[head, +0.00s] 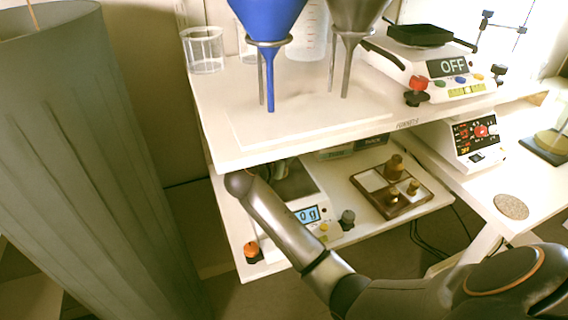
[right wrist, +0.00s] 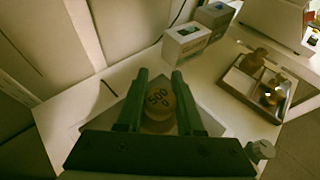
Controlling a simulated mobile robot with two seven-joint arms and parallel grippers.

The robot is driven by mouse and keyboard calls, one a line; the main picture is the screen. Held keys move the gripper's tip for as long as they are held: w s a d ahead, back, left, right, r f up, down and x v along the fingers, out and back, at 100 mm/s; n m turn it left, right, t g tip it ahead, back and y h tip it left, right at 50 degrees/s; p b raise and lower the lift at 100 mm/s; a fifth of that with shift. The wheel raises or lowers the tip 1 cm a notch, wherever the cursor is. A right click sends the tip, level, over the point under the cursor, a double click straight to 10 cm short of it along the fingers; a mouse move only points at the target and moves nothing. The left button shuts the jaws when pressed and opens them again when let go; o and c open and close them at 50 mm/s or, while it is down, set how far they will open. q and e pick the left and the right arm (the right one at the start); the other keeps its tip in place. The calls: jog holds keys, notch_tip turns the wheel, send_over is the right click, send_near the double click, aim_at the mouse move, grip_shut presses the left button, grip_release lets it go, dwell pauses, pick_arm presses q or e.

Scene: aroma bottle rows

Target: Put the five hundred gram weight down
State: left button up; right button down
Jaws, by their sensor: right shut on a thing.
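The five hundred gram weight (right wrist: 158,98), a brass piece marked 500 g, sits between the two dark green fingers of my right gripper (right wrist: 156,84) in the right wrist view. The gripper is shut on it. The weight is over or on the pale plate of a scale; I cannot tell whether it touches. In the head view my right arm reaches across the lower shelf and hides most of the scale (head: 325,231), whose blue display shows digits ending in 0 g. My left gripper is not in view.
A wooden weight tray (head: 424,200) with several brass weights stands right of the scale. Small boxes (right wrist: 186,42) stand behind it.

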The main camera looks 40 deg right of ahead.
notch_tip(320, 180, down, 2)
jog(key=shift+f+b, duration=0.2)
jog(key=shift+b, duration=0.15)
jog(key=shift+r, duration=0.1)
jog(key=c, duration=0.6)
grip_release()
jog(key=shift+f, duration=0.25)
jog(key=shift+o, duration=0.3)
